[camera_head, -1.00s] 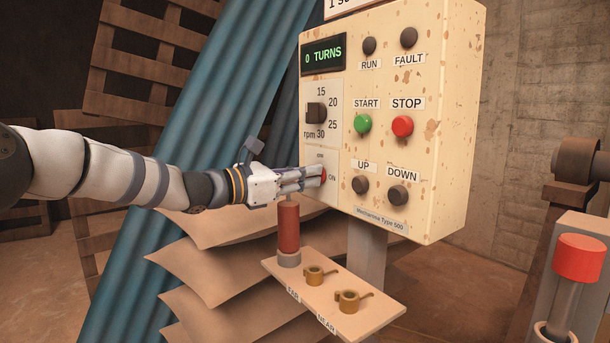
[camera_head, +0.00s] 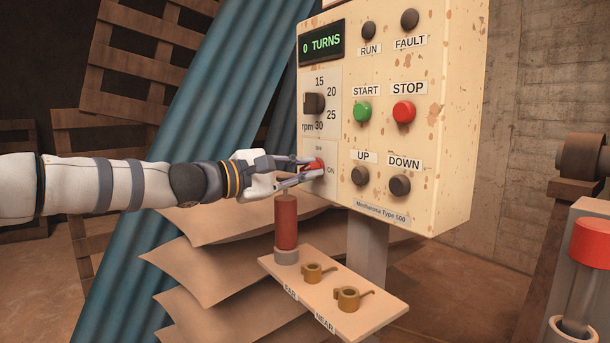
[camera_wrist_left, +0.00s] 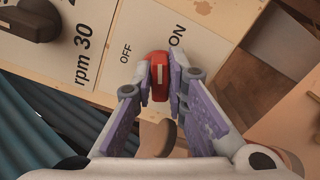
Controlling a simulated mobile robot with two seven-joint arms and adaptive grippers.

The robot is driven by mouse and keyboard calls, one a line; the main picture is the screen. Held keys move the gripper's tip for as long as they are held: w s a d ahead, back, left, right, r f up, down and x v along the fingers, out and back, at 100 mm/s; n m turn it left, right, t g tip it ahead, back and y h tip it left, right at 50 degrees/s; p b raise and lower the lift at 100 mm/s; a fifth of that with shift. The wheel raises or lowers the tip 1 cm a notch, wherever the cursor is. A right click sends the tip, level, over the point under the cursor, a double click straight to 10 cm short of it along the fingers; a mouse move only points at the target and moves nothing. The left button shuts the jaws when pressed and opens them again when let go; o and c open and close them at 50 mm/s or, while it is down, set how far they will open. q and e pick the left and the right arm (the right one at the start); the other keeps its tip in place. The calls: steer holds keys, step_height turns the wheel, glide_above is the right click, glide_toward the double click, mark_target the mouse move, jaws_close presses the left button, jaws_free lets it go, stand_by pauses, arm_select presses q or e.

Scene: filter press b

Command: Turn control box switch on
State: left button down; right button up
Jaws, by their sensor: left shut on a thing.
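The control box (camera_head: 440,140) is a rusty cream panel with a display reading 0 TURNS. Its red switch (camera_head: 316,166) sits at the lower left of the panel, beside the ON label. My left gripper (camera_head: 312,169) reaches in from the left, with its fingers on either side of the switch. In the left wrist view the red switch (camera_wrist_left: 159,76) lies between the two fingertips, its white mark pointing between the OFF and ON labels as far as I can see. The left gripper is shut on it. My right gripper is in neither view.
A black rpm knob (camera_head: 314,103) is above the switch. The green START button (camera_head: 362,111) and red STOP button (camera_head: 403,111) are to the right. A small shelf (camera_head: 376,316) with a red-handled tool (camera_head: 286,222) and brass pieces is below the gripper.

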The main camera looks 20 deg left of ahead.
arm_select(q)
steer(key=shift+f+m+b, duration=0.15)
steer(key=shift+m+b, duration=1.05)
steer(key=shift+m, duration=1.1)
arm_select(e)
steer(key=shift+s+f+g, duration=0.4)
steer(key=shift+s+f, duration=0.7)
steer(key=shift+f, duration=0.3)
arm_select(q)
steer(key=shift+m, duration=0.3)
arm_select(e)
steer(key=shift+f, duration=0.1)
arm_select(q)
steer(key=c, duration=1.6)
jaws_free()
steer(key=shift+a, duration=0.1)
steer(key=v, duration=1.2)
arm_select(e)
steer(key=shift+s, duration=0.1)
